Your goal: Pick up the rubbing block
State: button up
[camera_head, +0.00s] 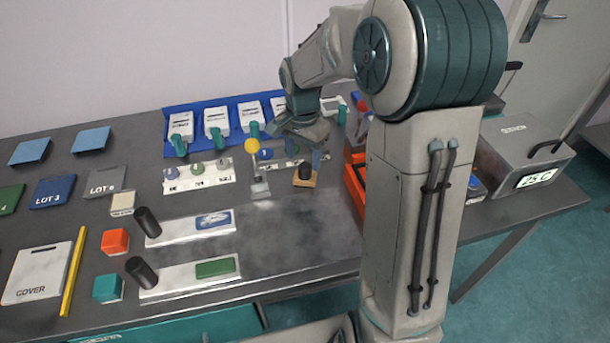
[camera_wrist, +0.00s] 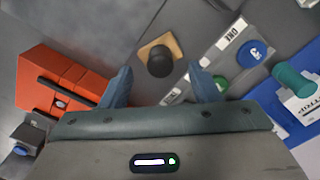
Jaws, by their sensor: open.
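The rubbing block seems to be the small tan board with a black knob (camera_head: 305,173), on the grey bench top below my gripper. In the wrist view the rubbing block (camera_wrist: 160,56) shows its tan base and round black knob. It lies ahead of the gap between my fingertips. My gripper (camera_head: 304,150) is open and empty, with two blue fingers apart in the wrist view (camera_wrist: 163,80). The knob is not between the fingers. The exact height of the fingers above it is hard to tell.
A strip with coloured knobs (camera_wrist: 235,60) lies close right of the block in the wrist view. An orange-red box (camera_wrist: 65,85) stands at left there. A yellow-topped lever (camera_head: 257,170) stands left of the block in the head view. A grey powdery bench area (camera_head: 300,230) in front is clear.

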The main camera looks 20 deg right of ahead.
aim_at(305, 165)
jog(key=f, duration=0.3)
jog(key=shift+w+d+f, duration=0.2)
jog(key=shift+d+f, duration=0.1)
jog(key=shift+f, duration=0.65)
jog(key=c, duration=1.2)
jog(key=shift+r, duration=0.15)
jog(key=shift+r, duration=0.3)
jog(key=r, duration=0.3)
jog(key=shift+s+d+r, duration=0.2)
jog(key=shift+d+r, duration=0.15)
jog(key=shift+d, duration=0.05)
jog(key=s+d+r, duration=0.5)
jog(key=d+r, duration=0.1)
jog(key=d, duration=0.3)
jog(key=shift+s+r+b, duration=0.25)
jog(key=shift+s+b, duration=0.05)
jog(key=shift+b, duration=0.15)
